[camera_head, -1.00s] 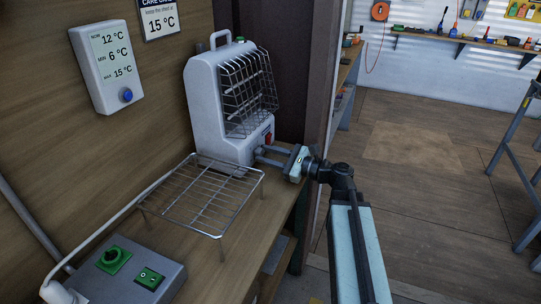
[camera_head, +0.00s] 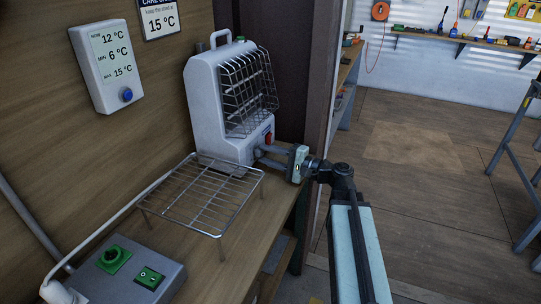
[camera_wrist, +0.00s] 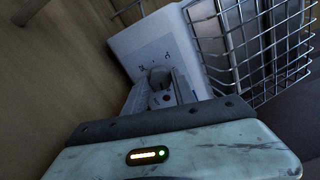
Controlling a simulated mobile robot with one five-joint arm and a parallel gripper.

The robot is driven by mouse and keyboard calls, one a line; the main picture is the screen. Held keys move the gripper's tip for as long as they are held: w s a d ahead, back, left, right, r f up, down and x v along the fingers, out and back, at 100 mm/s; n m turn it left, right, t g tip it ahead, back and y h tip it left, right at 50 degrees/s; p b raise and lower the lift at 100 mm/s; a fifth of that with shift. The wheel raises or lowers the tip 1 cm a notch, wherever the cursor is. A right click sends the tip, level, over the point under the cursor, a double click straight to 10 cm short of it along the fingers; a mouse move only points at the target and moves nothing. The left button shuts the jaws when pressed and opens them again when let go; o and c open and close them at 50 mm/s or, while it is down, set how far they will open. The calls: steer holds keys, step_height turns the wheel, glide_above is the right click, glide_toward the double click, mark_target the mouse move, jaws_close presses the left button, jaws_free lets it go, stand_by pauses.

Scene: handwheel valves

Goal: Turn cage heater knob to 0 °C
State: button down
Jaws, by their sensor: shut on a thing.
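The cage heater (camera_head: 215,105) is a white upright unit with a wire cage front and a top handle, standing on the wooden bench. In the wrist view its white lower panel (camera_wrist: 150,45) has small dark marks around a grey knob (camera_wrist: 159,76). My gripper (camera_head: 262,156) reaches the lower front of the heater from the right. Its jaws are shut on the knob, which the fingers partly cover. I cannot read the knob's setting. A red switch (camera_head: 268,138) sits on the heater beside the gripper.
A wire rack (camera_head: 205,195) stands on the bench in front of the heater. A grey box (camera_head: 130,272) with a green knob and green switch is at the lower left. A thermometer display (camera_head: 107,65) hangs on the wall.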

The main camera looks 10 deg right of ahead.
steer(key=n, duration=0.5)
steer(key=shift+n, duration=0.4)
steer(key=n, duration=0.4)
steer(key=shift+f, duration=0.1)
steer(key=n, duration=0.5)
steer(key=shift+n, duration=2.9)
steer(key=c, duration=1)
jaws_free()
steer(key=shift+d, duration=0.1)
